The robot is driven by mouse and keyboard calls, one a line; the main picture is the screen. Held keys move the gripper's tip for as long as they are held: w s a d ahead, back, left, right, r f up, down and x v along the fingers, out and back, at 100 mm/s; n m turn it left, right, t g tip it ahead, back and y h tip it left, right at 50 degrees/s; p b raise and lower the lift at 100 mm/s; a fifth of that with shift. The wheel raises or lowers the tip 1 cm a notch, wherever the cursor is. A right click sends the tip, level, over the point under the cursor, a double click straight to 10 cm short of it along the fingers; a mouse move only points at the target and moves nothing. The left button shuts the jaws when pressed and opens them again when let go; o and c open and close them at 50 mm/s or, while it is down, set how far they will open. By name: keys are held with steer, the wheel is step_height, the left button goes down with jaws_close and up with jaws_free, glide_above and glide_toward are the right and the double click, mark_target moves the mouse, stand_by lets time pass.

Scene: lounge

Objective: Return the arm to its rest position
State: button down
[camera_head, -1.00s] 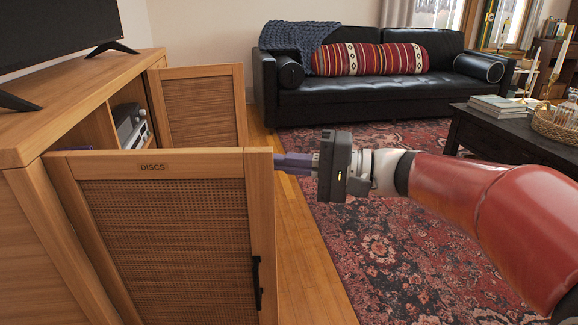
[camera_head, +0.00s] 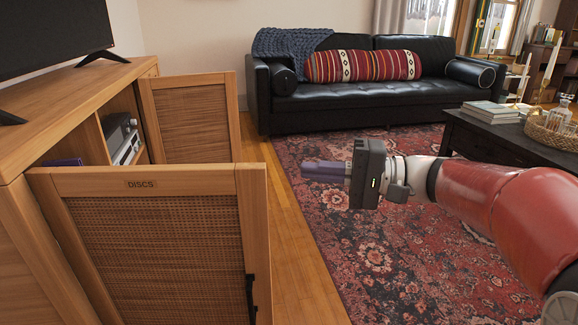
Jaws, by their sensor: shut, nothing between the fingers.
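My gripper (camera_head: 308,170) is at the centre right of the head view, at the end of my red and white arm, which reaches in from the right edge. Its purple fingers point left and are shut with nothing between them. It hangs in the air in front of the patterned rug, to the right of the open cabinet door marked DISCS (camera_head: 160,245). A gap shows between the fingertips and the door's edge.
The wooden cabinet (camera_head: 75,95) on the left has a second open door (camera_head: 192,120) and grey devices (camera_head: 122,138) inside. A black sofa (camera_head: 350,100) stands at the back. A dark coffee table (camera_head: 490,138) is behind my arm. Rug (camera_head: 370,265) and floor show open room.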

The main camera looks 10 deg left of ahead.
steer(key=s+d+f+m+t+h+p, duration=0.1)
steer(key=s+d+f+h+p, duration=0.25)
steer(key=s+h, duration=0.2)
steer(key=s+d+f+t+h+p, duration=0.1)
steer(key=s+d+f+h+p, duration=0.2)
steer(key=s, duration=0.4)
steer(key=s+d+t+h+p, duration=0.4)
steer(key=d+h, duration=0.5)
steer(key=d, duration=0.4)
steer(key=shift+s+n+p, duration=0.35)
steer(key=shift+s+n, duration=0.05)
steer(key=shift+a+r+h, duration=0.1)
steer(key=shift+r+h, duration=0.05)
steer(key=shift+h, duration=0.1)
